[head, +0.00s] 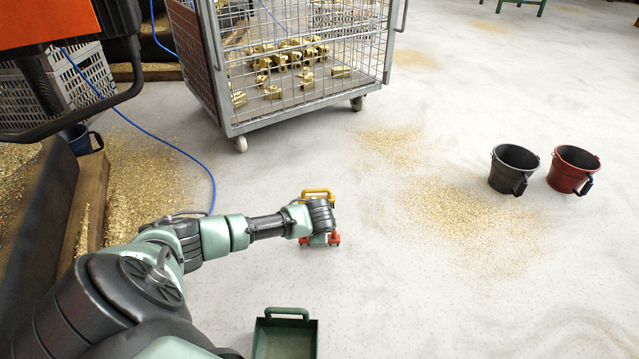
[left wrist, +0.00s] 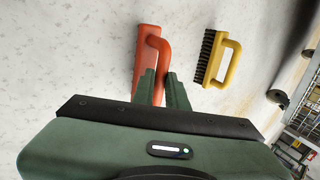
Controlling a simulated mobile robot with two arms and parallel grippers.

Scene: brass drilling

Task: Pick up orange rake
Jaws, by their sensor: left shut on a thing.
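The orange rake (left wrist: 146,62) lies on the pale floor, with a flat body and a looped handle. In the left wrist view its handle passes between the two green fingers of my left gripper (left wrist: 160,82), which is shut on it. In the head view only small orange parts of the rake (head: 334,239) show around my gripper (head: 319,239); the rest is hidden by my wrist. I cannot tell whether the rake is touching the floor. My right gripper is not in view.
A yellow-handled brush (left wrist: 230,62) lies close to the rake. A green dustpan (head: 285,338) lies nearer. A black bucket (head: 512,170) and a red bucket (head: 572,170) stand right. A wheeled wire cage (head: 225,75) with brass parts stands behind. Brass shavings (head: 470,220) cover some floor.

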